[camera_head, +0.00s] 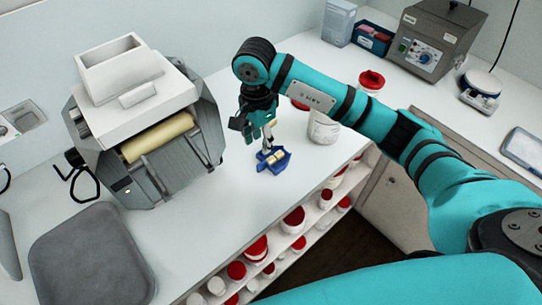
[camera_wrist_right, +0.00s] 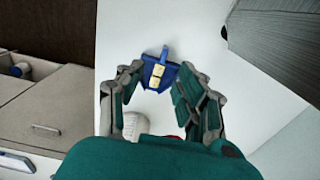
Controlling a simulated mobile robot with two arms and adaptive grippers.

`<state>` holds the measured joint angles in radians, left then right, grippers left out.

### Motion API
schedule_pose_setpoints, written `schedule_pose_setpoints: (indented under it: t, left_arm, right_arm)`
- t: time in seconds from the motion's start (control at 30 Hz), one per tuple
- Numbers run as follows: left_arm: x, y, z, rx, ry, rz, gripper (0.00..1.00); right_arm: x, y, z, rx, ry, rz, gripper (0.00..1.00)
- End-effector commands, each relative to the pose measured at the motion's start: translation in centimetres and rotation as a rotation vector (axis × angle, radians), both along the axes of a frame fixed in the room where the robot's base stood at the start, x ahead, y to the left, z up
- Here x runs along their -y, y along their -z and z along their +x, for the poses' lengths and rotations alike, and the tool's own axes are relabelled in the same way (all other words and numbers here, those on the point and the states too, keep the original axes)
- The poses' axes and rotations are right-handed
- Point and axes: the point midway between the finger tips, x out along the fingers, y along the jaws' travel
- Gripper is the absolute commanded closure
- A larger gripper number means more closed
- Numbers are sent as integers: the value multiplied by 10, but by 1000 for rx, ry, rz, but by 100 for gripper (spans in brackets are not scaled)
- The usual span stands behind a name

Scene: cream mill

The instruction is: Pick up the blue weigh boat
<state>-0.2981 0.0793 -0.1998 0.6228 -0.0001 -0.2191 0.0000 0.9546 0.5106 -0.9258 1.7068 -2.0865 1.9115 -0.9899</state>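The blue weigh boat (camera_head: 283,164) lies on the white counter, right of the mill (camera_head: 150,125). It holds small cream-coloured pieces, and a narrow blue tab sticks out at one end in the right wrist view (camera_wrist_right: 147,78). My right gripper (camera_head: 258,131) is just above and behind the boat in the head view. In the wrist view its fingers (camera_wrist_right: 162,74) are spread, with the boat showing between and beyond the tips. I cannot tell whether a fingertip touches the boat's edge. My left gripper is not in view.
A white tub (camera_head: 323,128) stands close to the right of my gripper. A shelf with several red-lidded jars (camera_head: 293,219) runs under the counter's front edge. A grey mat (camera_head: 90,260) lies at lower left. Counter between mill and boat is clear.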

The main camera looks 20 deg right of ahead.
Motion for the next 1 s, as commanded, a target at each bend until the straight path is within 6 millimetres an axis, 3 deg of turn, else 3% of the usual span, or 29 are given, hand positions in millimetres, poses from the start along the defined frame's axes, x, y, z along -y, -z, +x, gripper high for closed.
schedule_pose_setpoints:
  t: [0.13, 0.3, 0.47, 0.6, 0.83, 1.0]
  left_arm:
    - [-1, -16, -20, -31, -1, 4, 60]
    - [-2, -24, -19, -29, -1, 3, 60]
    - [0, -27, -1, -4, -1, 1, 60]
    - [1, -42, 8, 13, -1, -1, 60]
    - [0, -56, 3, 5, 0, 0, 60]
    - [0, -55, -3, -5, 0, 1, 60]
  right_arm:
    - [-1, 30, -1, -6, 3, 2, 63]
    - [-1, 58, 0, -3, 1, 3, 63]
    - [-1, 69, 1, 0, 1, 3, 63]
    - [-2, 81, 3, -6, 3, 4, 63]
    - [-3, 113, 8, -4, 2, 4, 63]
    - [-2, 121, 9, 1, 1, 5, 63]
